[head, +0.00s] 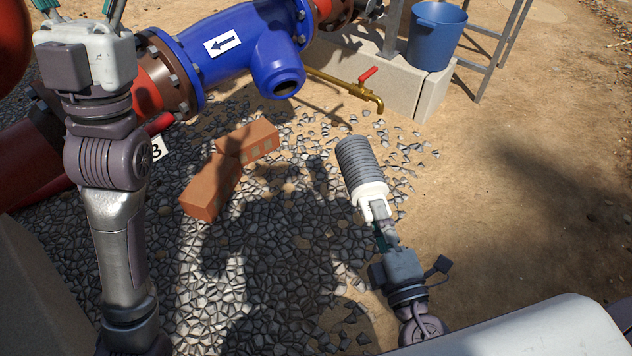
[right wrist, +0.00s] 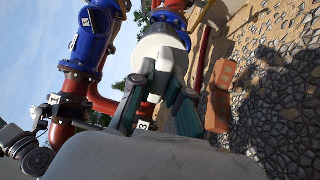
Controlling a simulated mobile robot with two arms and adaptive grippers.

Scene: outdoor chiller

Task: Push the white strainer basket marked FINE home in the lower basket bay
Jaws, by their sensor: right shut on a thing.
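A strainer basket (head: 362,165) with a grey ribbed body and a white end is held at the centre right of the head view. My right gripper (head: 379,222) is shut on the grip of its white end. In the right wrist view, the white end (right wrist: 153,48) faces me and hides most of the basket; I cannot read a marking. A blue strainer body (head: 235,45) has a round open mouth (head: 286,88) facing down and right. The basket is apart from it, to its lower right. My left gripper (head: 79,8) is raised at upper left, its fingers apart and tips cut off.
Two bricks (head: 211,187) lie on gravel below the blue body. A brass tap (head: 360,88) with a red lever sticks out right of the mouth. A blue bucket (head: 434,38) stands on a pale block (head: 402,85). Bare ground at right is clear.

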